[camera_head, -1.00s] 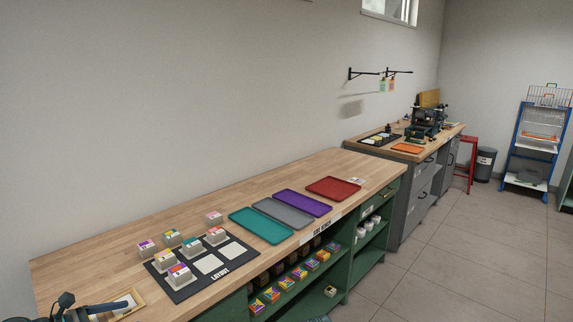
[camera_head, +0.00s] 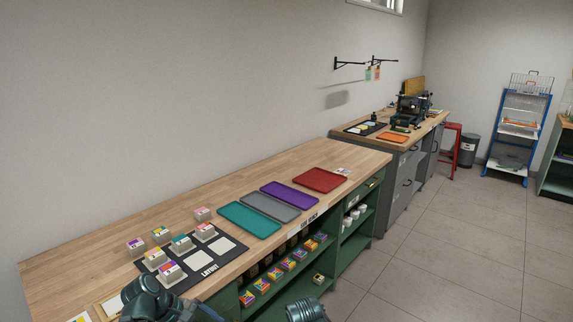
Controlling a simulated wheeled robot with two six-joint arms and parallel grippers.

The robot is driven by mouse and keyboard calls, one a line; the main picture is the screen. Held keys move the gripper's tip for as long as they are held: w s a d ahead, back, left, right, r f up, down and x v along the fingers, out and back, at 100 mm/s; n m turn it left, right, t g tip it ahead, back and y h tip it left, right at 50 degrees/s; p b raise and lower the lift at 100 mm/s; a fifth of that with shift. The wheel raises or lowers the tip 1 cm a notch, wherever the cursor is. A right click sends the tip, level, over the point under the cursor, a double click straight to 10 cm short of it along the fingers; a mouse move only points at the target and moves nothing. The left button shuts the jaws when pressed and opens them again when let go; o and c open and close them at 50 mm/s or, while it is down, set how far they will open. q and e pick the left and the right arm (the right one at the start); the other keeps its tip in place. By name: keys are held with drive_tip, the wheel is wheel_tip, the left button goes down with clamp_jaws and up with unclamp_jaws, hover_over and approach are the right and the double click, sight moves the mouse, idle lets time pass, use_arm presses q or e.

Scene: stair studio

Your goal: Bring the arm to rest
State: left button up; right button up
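Part of my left arm (camera_head: 150,300) shows at the bottom left, in front of the wooden bench's near end. Its gripper fingers cannot be made out. A dark rounded part of my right arm (camera_head: 306,311) shows at the bottom edge, in front of the green shelving. Its gripper is outside the view. I see nothing held.
The wooden bench (camera_head: 90,250) carries a black layout mat (camera_head: 228,246) with several small blocks on and beside it. Teal (camera_head: 249,219), grey (camera_head: 270,207), purple (camera_head: 289,195) and red (camera_head: 320,180) trays lie farther along. Open tiled floor (camera_head: 420,260) is at the right.

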use_arm(q)
drive_tip(key=s+d+r+m+g+y+p, duration=0.1)
drive_tip(key=s+d+m+y+p, duration=0.3)
drive_tip(key=s+d+m+y, duration=0.4)
drive_tip(key=d+m, duration=0.6)
drive_tip(key=m, duration=0.3)
drive_tip(key=shift+s+d+r+g, duration=0.15)
drive_tip(key=shift+r+g, duration=0.15)
drive_tip(key=shift+g, duration=0.1)
